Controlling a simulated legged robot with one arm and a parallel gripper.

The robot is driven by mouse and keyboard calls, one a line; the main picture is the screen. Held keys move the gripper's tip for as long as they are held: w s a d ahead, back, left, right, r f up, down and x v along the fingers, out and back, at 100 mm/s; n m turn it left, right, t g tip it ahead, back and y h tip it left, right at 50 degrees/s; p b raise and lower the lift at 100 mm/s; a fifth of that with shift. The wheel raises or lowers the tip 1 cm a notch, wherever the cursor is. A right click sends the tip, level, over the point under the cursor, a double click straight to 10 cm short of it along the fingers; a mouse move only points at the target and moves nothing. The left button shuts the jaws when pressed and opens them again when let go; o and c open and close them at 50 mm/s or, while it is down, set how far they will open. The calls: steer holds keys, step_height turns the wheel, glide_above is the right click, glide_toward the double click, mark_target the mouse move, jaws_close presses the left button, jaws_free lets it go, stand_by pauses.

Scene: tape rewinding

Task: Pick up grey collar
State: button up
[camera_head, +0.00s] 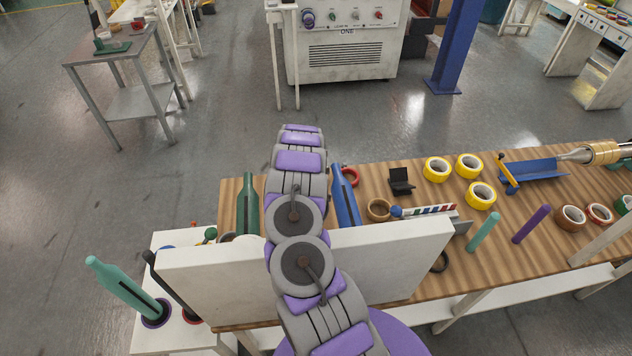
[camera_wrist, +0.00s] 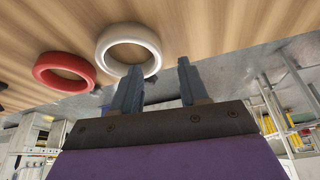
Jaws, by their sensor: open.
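The grey collar (camera_wrist: 153,43), a pale grey-white ring, lies on the wooden table in the wrist view, next to a red ring (camera_wrist: 65,87). My gripper (camera_wrist: 156,78) is open and its two fingers are apart with nothing between them. The left fingertip appears close to the collar's edge in the picture; I cannot tell if they touch. In the head view my arm hides the gripper, and I cannot see the collar there. The red ring shows in the head view (camera_head: 355,178), just right of my arm.
A white panel (camera_head: 400,265) stands at the table's near edge. A green bottle-shaped post (camera_head: 247,205) and a blue one (camera_head: 345,198) flank my arm. A brown ring (camera_head: 370,211), black stand (camera_head: 400,186) and several yellow tape rolls (camera_head: 428,175) lie to the right on the wooden table (camera_head: 500,262).

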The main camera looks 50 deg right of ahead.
steer(key=x, duration=0.4)
steer(key=shift+s+d+f+b, duration=0.15)
steer(key=shift+d+f+b, duration=0.05)
steer(key=shift+b, duration=0.15)
steer(key=shift+d+f, duration=0.35)
steer(key=shift+f, duration=0.15)
steer(key=shift+a+r, duration=0.2)
steer(key=shift+a, duration=0.15)
steer(key=shift+c, duration=0.2)
steer(key=shift+a, duration=0.2)
steer(key=c, duration=0.3)
steer(key=shift+d+f, duration=0.1)
steer(key=shift+d, duration=0.25)
jaws_close()
